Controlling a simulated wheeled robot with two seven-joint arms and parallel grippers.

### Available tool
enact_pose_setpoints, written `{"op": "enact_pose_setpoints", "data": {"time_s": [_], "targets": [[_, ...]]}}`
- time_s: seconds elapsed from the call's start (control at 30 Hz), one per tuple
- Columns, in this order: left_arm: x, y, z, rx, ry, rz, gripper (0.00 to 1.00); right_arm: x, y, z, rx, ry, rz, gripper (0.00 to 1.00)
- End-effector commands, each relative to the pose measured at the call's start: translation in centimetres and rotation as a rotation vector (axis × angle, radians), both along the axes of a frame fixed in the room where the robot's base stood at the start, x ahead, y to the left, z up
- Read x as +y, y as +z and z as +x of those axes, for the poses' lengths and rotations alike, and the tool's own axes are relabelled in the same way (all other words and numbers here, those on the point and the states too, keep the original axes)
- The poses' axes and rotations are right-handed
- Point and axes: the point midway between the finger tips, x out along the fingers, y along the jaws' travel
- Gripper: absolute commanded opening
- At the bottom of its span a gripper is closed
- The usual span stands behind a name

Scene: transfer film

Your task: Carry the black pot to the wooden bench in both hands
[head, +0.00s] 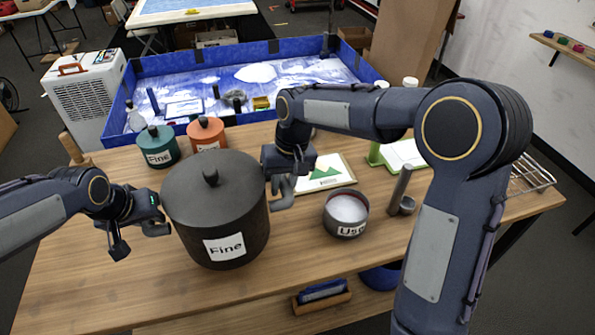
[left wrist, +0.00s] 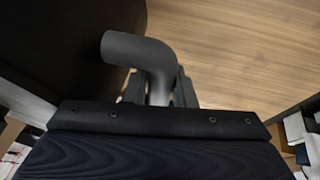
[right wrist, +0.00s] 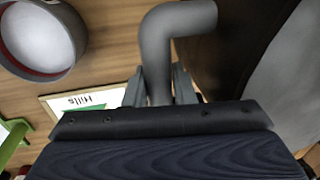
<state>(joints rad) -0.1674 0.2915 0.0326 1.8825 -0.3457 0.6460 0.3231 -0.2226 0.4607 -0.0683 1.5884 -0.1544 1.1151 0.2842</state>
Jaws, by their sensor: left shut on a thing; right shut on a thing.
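The black pot (head: 222,205) with its knobbed lid and a "Fine" label stands upright over the left part of the wooden bench (head: 150,285). I cannot tell whether its base touches the bench top. My left gripper (head: 150,227) is shut on the pot's left handle; the grey bent handle (left wrist: 140,50) shows between its fingers in the left wrist view. My right gripper (head: 281,186) is shut on the right handle, which shows as a grey bent tube (right wrist: 165,45) in the right wrist view. The pot's far side is hidden.
A green pot (head: 158,147) and an orange pot (head: 206,133) stand behind the black pot. A round tin (head: 346,216) and a card with a green hill (head: 325,174) lie to the right. A blue-walled tray (head: 290,47) borders the back. The bench's front left is clear.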

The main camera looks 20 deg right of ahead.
Motion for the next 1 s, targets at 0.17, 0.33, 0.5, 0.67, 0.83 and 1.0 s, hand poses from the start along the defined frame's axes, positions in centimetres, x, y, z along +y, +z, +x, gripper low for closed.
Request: {"op": "enact_pose_setpoints", "data": {"time_s": [0.17, 0.33, 0.5, 0.67, 0.83, 1.0], "targets": [[0.1, 0.4, 0.2, -0.009, 0.003, -0.001, 0.00, -0.1, 0.3, 0.1, -0.006, -0.002, 0.000, 0.00], [0.1, 0.4, 0.2, -0.009, 0.003, -0.001, 0.00, -0.1, 0.3, 0.1, -0.006, -0.002, 0.000, 0.00], [0.1, 0.1, 0.2, -0.009, 0.003, -0.001, 0.00, -0.1, 0.1, 0.1, -0.005, -0.002, 0.000, 0.00], [0.1, -0.3, 0.2, -0.009, 0.003, -0.001, 0.00, -0.1, -0.4, 0.1, -0.005, -0.002, 0.000, 0.00], [0.1, -1.1, 0.2, -0.007, 0.002, -0.001, 0.00, -0.1, -1.1, 0.1, -0.004, -0.002, 0.000, 0.00], [0.1, -1.8, 0.2, -0.006, 0.003, -0.001, 0.00, -0.1, -1.8, 0.1, -0.005, -0.002, 0.000, 0.00]]}}
